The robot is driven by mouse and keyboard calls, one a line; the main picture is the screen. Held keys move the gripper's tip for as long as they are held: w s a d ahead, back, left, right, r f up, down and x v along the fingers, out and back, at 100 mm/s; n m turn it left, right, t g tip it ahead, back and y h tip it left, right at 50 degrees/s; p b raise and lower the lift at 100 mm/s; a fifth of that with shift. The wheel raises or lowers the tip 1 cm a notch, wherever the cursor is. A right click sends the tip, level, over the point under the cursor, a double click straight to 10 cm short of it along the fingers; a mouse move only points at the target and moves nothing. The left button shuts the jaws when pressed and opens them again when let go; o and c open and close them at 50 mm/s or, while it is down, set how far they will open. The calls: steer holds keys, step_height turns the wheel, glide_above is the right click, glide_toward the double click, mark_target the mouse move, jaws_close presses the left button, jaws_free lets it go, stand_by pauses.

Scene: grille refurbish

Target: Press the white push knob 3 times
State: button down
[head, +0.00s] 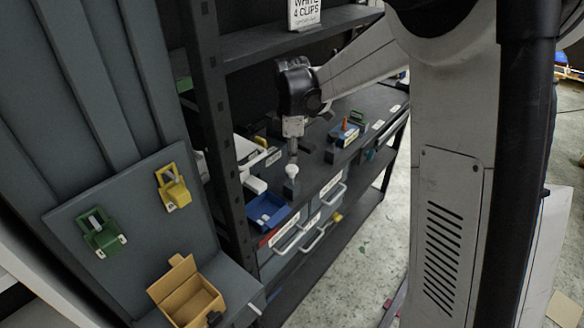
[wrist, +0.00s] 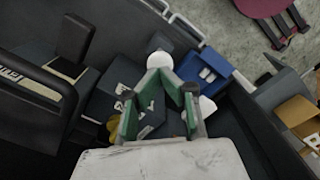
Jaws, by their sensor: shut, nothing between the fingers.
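The white push knob (head: 291,171) stands upright on a dark block on the shelf's worktop in the head view. My gripper (head: 293,155) points down just above it. In the wrist view a white rounded top (wrist: 159,57), which looks like the knob, shows just beyond the fingertips of my gripper (wrist: 165,75). The green-padded fingers are shut with nothing between them. The fingertips partly cover the knob in the wrist view. I cannot tell whether they touch it.
A blue tray (head: 267,211) sits in front of the knob, at the worktop edge. Drawers with handles (head: 318,215) are below. A grey panel with green and yellow clips (head: 172,187) is at left.

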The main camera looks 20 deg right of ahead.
mark_target(292, 168)
steer(key=shift+f+b, duration=0.4)
steer(key=shift+f, duration=0.1)
steer(key=shift+f+b, duration=0.4)
steer(key=shift+f, duration=0.05)
steer(key=shift+f, duration=0.1)
stand_by(0.4)
steer(key=shift+f+b, duration=0.35)
steer(key=shift+b, duration=0.05)
steer(key=shift+f, duration=0.1)
steer(key=shift+f+b, duration=0.35)
steer(key=shift+b, duration=0.05)
stand_by(0.3)
